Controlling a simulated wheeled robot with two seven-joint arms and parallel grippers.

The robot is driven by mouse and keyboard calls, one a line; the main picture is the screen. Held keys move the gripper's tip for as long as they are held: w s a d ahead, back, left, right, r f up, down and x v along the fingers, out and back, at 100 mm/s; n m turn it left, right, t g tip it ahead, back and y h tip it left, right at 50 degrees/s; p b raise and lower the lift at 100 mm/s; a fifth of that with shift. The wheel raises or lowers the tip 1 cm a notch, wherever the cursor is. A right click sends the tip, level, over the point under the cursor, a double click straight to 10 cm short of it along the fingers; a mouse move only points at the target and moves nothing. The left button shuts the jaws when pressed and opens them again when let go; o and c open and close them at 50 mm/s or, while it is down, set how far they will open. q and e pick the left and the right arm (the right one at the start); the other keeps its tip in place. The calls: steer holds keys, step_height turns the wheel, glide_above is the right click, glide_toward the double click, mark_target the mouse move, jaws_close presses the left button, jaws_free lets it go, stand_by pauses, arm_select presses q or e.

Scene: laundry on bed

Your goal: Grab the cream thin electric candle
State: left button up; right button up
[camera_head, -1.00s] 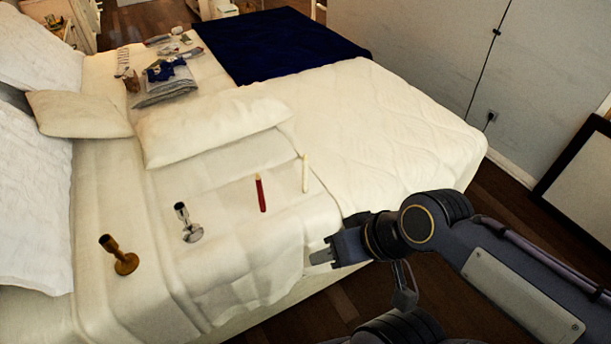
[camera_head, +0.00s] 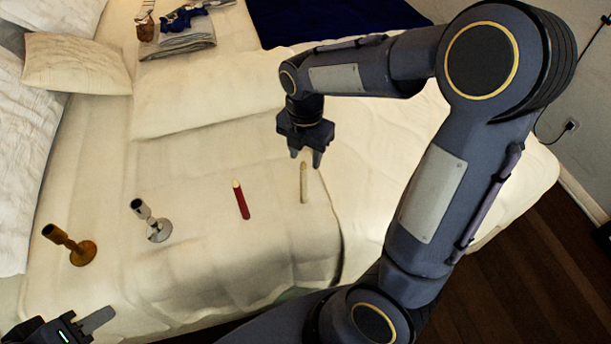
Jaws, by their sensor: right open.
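The cream thin electric candle (camera_head: 303,186) lies on the white bedding near the bed's front edge. My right gripper (camera_head: 306,158) points down just above the candle's far end, with its fingers apart and nothing between them. I cannot tell how high its fingertips are above the bedding. My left gripper (camera_head: 88,323) shows only partly at the bottom left corner, away from the candle, and its jaw state is unclear.
A red candle (camera_head: 241,200) lies left of the cream one. A silver candle holder (camera_head: 155,228) and a brass one (camera_head: 80,251) are further left. Pillows (camera_head: 75,63), folded clothes (camera_head: 175,45) and a dark blue blanket (camera_head: 335,18) lie farther back.

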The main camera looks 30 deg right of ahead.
mark_target(303, 167)
steer(key=f, duration=0.7)
steer(key=shift+w+a+b, duration=0.1)
steer(key=shift+a+b, duration=0.1)
steer(key=shift+b, duration=0.1)
steer(key=shift+c, duration=0.2)
jaws_close()
